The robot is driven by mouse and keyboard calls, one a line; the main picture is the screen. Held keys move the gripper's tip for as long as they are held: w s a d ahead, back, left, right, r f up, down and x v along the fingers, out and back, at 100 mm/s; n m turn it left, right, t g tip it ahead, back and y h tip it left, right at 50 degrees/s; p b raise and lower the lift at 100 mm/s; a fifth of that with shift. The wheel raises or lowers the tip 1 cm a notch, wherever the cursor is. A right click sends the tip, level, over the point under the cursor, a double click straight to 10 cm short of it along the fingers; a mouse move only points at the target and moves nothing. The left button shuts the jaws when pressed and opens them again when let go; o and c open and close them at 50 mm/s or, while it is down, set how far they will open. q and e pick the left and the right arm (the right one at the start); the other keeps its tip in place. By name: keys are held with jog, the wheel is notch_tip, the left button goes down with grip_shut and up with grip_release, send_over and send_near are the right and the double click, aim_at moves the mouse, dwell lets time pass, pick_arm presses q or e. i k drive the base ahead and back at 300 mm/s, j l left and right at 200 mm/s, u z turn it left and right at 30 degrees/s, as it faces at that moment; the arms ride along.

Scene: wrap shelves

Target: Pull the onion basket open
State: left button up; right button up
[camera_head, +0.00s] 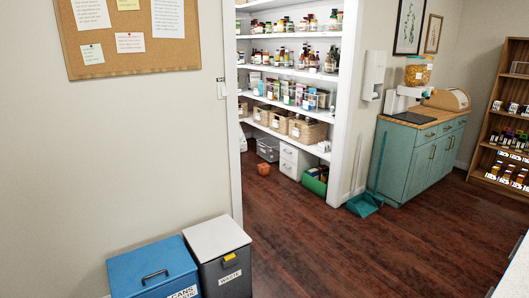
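Several wicker baskets stand side by side on a low shelf in the pantry alcove; the nearest basket (308,133) is at the right end of the row. They carry small white labels, too small to read, so I cannot tell which one is the onion basket. The baskets are far from me, beyond the doorway. Neither of my grippers is in view.
A blue bin (150,262) and a dark waste bin (228,275) stand along the near wall. A white drawer unit (290,160), green crate (313,185) and small orange pot (263,169) are on the pantry floor. A dustpan (364,204) lies by a teal cabinet (405,160). Wooden floor (340,255) is clear.

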aim_at(262, 150)
jog(key=i+j+u, duration=0.1)
jog(key=i, duration=0.35)
jog(key=i+j+u, duration=0.15)
jog(key=i, duration=0.35)
jog(key=i+z, duration=0.45)
jog(key=i+j+z, duration=0.1)
jog(key=i+z, duration=0.4)
jog(key=i+l+z, duration=0.15)
jog(key=i+z, duration=0.15)
jog(key=i, duration=0.45)
jog(key=i+z, duration=0.3)
jog(key=i, duration=0.5)
jog(key=i+j+u, duration=0.2)
jog(key=i+u, duration=0.2)
jog(key=i+j+u, duration=0.1)
jog(key=i+u, duration=0.7)
jog(key=i+l+u, duration=0.2)
jog(key=u, duration=0.2)
jog(key=i+j+u, duration=0.1)
jog(key=i+u, duration=0.2)
jog(key=i, duration=0.4)
jog(key=i+u, duration=0.3)
jog(key=i, duration=0.45)
jog(key=i+l+u, duration=0.25)
jog(key=i, duration=0.45)
